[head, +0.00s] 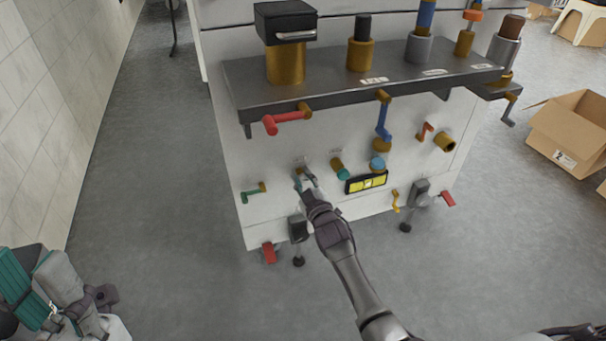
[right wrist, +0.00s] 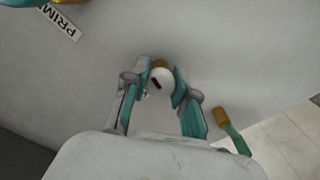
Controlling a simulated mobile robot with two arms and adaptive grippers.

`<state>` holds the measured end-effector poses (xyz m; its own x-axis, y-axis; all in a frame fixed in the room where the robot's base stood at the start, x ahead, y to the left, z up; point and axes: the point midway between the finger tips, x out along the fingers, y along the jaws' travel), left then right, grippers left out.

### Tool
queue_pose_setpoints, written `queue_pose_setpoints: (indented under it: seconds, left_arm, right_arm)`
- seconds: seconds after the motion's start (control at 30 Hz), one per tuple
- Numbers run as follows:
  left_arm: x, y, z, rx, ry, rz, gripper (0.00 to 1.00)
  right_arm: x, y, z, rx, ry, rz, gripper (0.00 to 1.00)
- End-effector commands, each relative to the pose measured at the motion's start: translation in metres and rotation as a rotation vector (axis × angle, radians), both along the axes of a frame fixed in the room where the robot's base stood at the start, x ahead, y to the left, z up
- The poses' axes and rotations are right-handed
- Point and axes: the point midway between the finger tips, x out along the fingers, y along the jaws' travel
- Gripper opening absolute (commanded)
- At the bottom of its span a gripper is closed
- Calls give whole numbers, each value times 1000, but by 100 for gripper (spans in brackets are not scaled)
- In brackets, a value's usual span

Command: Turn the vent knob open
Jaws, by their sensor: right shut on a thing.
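My right gripper (head: 306,181) reaches the lower front panel of the white washer (head: 225,110). In the right wrist view its two teal-and-grey fingers (right wrist: 156,92) are shut on a small pale knob (right wrist: 158,78) with a dark slot and a brass-coloured base. I take this as the vent knob; no label on it can be read. The fingers hide much of the knob in the head view. My left arm (head: 65,300) shows at the lower left; its finger opening cannot be made out.
Near my right gripper are a green handle (head: 254,192), a teal knob (head: 341,169) and a yellow-and-black panel (head: 366,182). A red handle (head: 287,121) juts below the dark shelf (head: 340,90). A cardboard box (head: 570,130) stands right. The floor left is clear.

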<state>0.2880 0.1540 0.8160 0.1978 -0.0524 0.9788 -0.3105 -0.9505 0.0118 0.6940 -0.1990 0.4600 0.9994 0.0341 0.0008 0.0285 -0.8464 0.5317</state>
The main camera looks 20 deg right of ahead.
Motion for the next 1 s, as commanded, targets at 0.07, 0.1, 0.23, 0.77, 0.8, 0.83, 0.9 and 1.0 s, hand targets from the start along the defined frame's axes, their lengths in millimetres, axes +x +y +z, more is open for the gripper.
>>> queue_pose_setpoints:
  seconds: [0.07, 0.1, 0.23, 0.77, 0.8, 0.83, 0.9, 1.0]
  left_arm:
    - [0, 0, 5, 0, 0, 0, 42]
    - [0, 0, 6, 0, 0, 0, 42]
    - [0, 0, 8, 0, 0, 0, 42]
    - [0, 0, 9, 0, 1, -1, 42]
    - [0, 0, 9, 0, 1, -1, 42]
    - [0, 0, 9, 0, 1, -1, 42]
    - [0, 0, 9, 0, 1, -1, 42]
    - [0, 0, 9, 0, 1, -1, 42]
  right_arm:
    - [0, -1, -1, 38, 7, -2, 0]
    - [0, -1, -1, 55, 6, -3, 0]
    - [0, -1, -1, 96, 8, -3, 0]
    - [0, -1, -3, 127, 10, -2, 0]
    - [0, -1, -3, 127, 10, -2, 0]
    - [0, -1, -3, 127, 10, -2, 29]
    - [0, -1, -3, 126, 9, -2, 40]
    - [0, -1, -2, 126, 8, -1, 53]
